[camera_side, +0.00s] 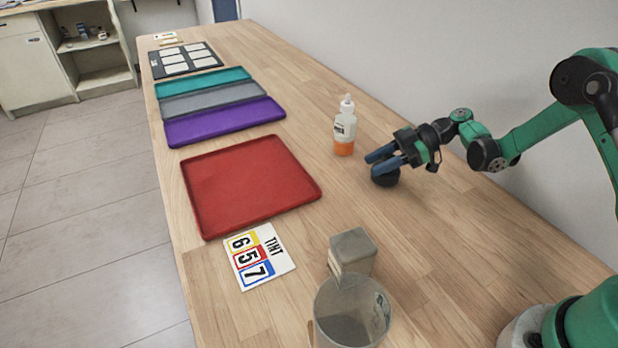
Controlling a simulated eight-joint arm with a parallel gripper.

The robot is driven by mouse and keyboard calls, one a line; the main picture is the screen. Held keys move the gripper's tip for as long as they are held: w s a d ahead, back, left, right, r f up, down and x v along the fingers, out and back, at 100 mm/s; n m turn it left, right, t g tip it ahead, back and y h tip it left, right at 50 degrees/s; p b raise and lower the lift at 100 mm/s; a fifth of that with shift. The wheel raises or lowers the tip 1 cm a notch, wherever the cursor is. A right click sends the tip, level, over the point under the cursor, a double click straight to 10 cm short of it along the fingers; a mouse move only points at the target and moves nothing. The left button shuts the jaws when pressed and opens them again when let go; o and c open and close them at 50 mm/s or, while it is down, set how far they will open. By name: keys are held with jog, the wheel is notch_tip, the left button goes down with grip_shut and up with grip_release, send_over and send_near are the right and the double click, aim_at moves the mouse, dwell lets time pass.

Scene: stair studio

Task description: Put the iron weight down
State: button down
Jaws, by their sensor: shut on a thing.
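The iron weight (386,179) is a small dark, rounded piece on the right part of the wooden table. My gripper (376,161) comes in from the right with its blue fingers shut on the weight. The fingers cover its upper part. The weight is at or just above the table top; I cannot tell whether it touches the wood.
A bottle with orange liquid (344,128) stands just left of my gripper. A red tray (250,184), a purple tray (224,121), a number card (259,256), a grey block (352,251) and a clear beaker (350,318) stand around. Wood between the block and my gripper is clear.

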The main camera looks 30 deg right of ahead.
jog(key=shift+f, duration=0.15)
jog(key=c, duration=0.5)
grip_release()
jog(key=shift+c, duration=0.2)
